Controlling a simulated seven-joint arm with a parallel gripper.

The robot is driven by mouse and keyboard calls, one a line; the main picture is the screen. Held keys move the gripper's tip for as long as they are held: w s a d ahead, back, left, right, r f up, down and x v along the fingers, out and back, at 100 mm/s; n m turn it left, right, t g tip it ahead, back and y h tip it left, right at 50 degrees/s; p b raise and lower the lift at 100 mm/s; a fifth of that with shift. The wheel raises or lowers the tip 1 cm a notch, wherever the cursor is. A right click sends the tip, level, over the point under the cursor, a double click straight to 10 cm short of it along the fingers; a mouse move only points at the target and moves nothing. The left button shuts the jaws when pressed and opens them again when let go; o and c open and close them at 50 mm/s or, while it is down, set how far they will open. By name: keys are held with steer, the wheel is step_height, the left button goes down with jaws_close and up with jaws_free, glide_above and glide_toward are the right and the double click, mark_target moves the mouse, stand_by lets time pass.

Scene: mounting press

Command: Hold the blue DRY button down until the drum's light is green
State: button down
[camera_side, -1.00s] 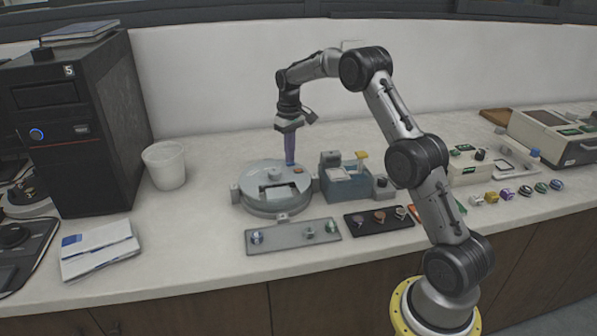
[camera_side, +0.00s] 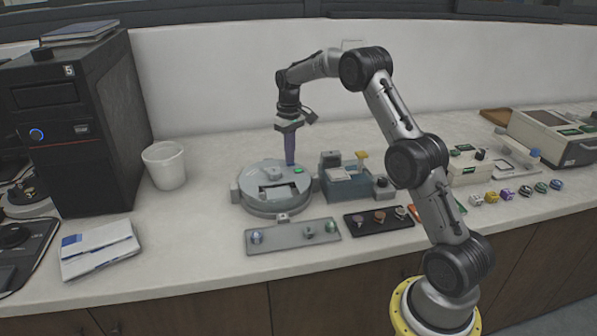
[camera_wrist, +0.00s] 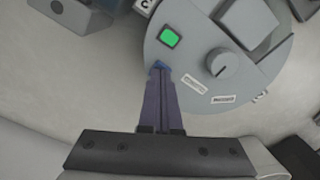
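The round grey drum (camera_side: 262,205) stands on the bench beneath my gripper (camera_side: 290,163), and its top also shows in the wrist view (camera_wrist: 195,98). Its square light (camera_wrist: 169,38) is lit green, and shows green in the side view (camera_side: 299,171). The blue DRY button (camera_wrist: 161,64) is just visible at my fingertips, mostly hidden by them. My gripper (camera_wrist: 161,72) is shut with nothing between its fingers, pointing down at the button. The fingertips appear to be on the button; how far it is pressed cannot be told.
A grey-blue box (camera_side: 345,187) stands close right of the drum. In front lie a grey tray (camera_side: 275,243) and a black tray (camera_side: 360,229) with small round pieces. A white bin (camera_side: 165,166) stands to the left. A knob (camera_wrist: 221,63) rises from the drum's top.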

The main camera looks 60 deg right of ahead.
stand_by(0.6)
steer(key=shift+r, duration=1.1)
steer(key=shift+r, duration=2.5)
